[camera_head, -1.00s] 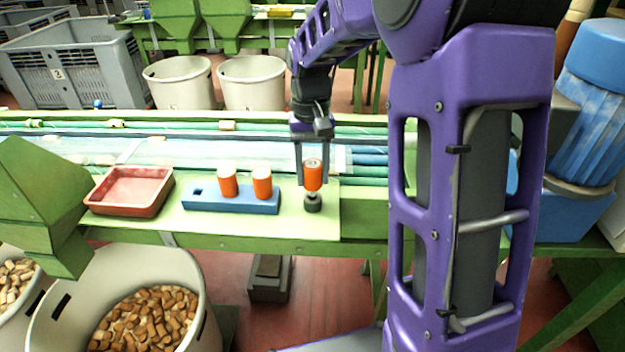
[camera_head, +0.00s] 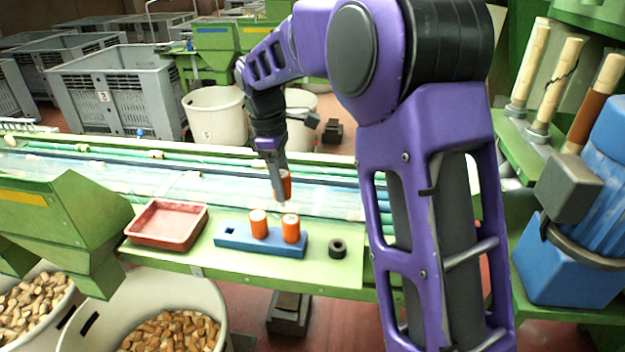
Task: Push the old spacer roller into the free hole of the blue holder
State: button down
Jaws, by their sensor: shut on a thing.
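My gripper (camera_head: 279,190) is shut on an orange roller (camera_head: 287,184), taken to be the old spacer roller, which the finger partly hides. It holds the roller in the air, above and behind the right part of the blue holder (camera_head: 272,247). The blue holder lies on the pale green table top. Two orange rollers with pale tops stand upright in it, one in the middle (camera_head: 259,226) and one at the right (camera_head: 291,230). The free hole (camera_head: 231,231) is a dark opening at the holder's left end.
A black ring (camera_head: 337,248) lies right of the holder. A red tray (camera_head: 167,226) lies to its left. The conveyor (camera_head: 180,182) runs behind. A green chute (camera_head: 75,235) and bins of corks stand at the front left.

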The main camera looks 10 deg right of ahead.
jog(key=w+a+n+t+p, duration=0.1)
jog(key=w+a+n+p, duration=0.15)
jog(key=a+n, duration=1)
jog(key=shift+n+t+y, duration=0.3)
jog(key=shift+n, duration=0.65)
jog(key=f+b, duration=0.1)
jog(key=f, duration=0.1)
jog(key=f+b, duration=0.1)
jog(key=f, duration=0.1)
jog(key=f+b, duration=0.1)
jog(key=f, duration=0.1)
jog(key=shift+s+a+f, duration=0.25)
jog(key=shift+f, duration=0.15)
jog(key=shift+f+b, duration=0.7)
jog(key=shift+f, duration=0.95)
dwell(0.6)
jog(key=shift+c, duration=1.4)
grip_release()
notch_tip(320, 180, up, 17)
jog(key=s+a+p, duration=0.1)
jog(key=p, duration=0.1)
jog(key=shift+s+r, duration=0.2)
jog(key=shift+s, duration=0.15)
jog(key=shift+a, duration=0.15)
